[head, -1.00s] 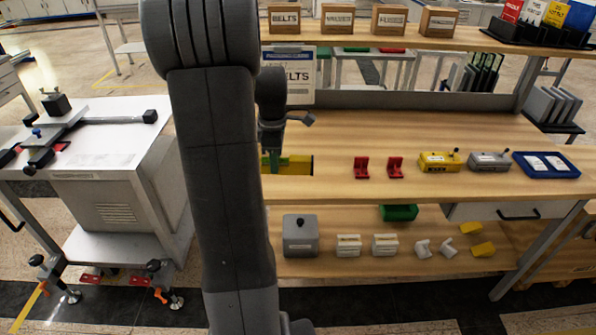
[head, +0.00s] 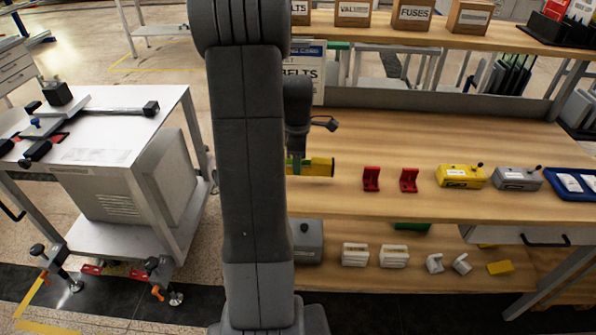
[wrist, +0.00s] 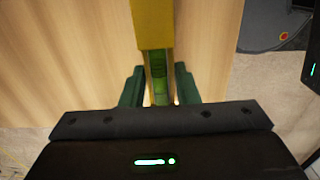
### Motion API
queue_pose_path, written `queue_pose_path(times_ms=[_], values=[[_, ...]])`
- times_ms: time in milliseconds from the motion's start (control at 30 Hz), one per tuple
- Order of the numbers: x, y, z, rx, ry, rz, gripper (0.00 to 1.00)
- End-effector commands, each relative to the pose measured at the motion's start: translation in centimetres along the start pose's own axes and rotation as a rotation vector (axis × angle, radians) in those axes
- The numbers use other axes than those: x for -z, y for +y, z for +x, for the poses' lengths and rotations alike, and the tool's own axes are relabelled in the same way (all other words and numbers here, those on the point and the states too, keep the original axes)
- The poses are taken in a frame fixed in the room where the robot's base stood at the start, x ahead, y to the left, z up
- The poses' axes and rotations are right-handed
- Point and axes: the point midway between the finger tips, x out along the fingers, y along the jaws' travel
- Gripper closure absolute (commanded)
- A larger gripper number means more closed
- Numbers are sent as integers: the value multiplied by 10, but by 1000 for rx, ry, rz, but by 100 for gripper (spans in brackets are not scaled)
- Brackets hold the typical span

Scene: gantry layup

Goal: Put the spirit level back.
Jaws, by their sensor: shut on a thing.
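The spirit level (head: 320,167) is a yellow bar at the left of the workbench, its left part hidden behind my arm in the head view. In the wrist view, the yellow level (wrist: 153,25) runs away from my gripper (wrist: 159,84), with a green vial in it between the two green fingers. My gripper is shut on the level. Two red L-shaped brackets (head: 371,180) (head: 409,181) stand side by side on the bench, right of the level and apart from it. I cannot tell how high the level is above the wood.
A yellow box (head: 461,177), a grey box (head: 517,179) and a blue tray (head: 574,184) stand farther right on the workbench (head: 420,130). Labelled cartons (head: 413,14) line the upper shelf. A white cart (head: 100,150) stands left. Bare wood lies behind the brackets.

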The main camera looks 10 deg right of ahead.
Motion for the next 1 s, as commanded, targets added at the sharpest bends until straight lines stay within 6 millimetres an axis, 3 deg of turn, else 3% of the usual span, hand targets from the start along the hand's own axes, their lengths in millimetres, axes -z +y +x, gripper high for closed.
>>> queue_pose_path(times_ms=[267, 633, 667, 733, 767, 1000], values=[[0, 0, 34, 1, 0, 0, 100], [0, 0, 40, -1, 0, 0, 100], [0, 0, 39, 0, 0, 0, 68], [0, 0, 39, 0, 0, 0, 54], [0, 0, 39, 0, 0, 0, 50], [0, 0, 38, 0, 0, 0, 50]])
